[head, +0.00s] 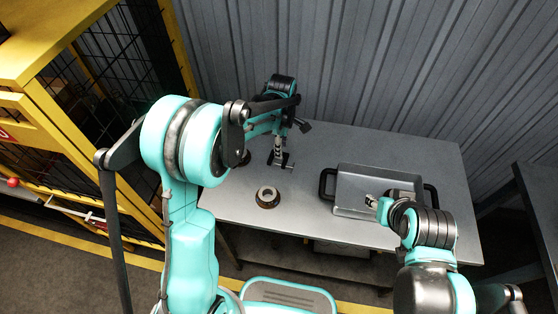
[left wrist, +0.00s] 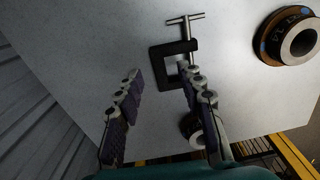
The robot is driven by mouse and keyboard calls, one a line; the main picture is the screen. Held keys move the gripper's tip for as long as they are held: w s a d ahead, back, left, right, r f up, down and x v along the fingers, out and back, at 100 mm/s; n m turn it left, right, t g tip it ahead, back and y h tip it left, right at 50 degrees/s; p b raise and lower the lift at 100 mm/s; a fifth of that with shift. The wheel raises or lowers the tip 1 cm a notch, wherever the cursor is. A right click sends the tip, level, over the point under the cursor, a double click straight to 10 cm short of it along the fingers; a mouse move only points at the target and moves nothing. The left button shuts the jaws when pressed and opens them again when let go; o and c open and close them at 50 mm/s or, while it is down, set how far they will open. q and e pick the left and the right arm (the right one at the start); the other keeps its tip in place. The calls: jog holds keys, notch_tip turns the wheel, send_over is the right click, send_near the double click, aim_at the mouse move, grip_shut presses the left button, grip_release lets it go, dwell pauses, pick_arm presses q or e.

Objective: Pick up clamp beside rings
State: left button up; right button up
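A dark C-clamp (left wrist: 172,50) with a metal T-handle lies on the grey table, in the left wrist view just beyond my left gripper (left wrist: 160,78). That gripper is open and empty, its right fingertip overlapping the clamp's frame; contact cannot be told. In the head view the left gripper (head: 278,158) is low over the table by the clamp (head: 289,165). One ring (head: 268,197) sits nearer the front edge; it also shows in the left wrist view (left wrist: 298,40). Another ring (left wrist: 192,128) is partly hidden behind the right finger. My right gripper (head: 373,202) is over the tray, fingers unclear.
A grey tray (head: 345,190) with dark handles stands on the right of the table (head: 320,148). A corrugated wall (head: 400,60) rises behind. A yellow-framed mesh fence (head: 180,60) stands at left. The table between clamp and tray is clear.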

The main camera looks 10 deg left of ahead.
pick_arm(q)
notch_tip(320, 180, down, 2)
jog(key=shift+f, duration=0.25)
jog(key=shift+r, duration=0.1)
grip_shut()
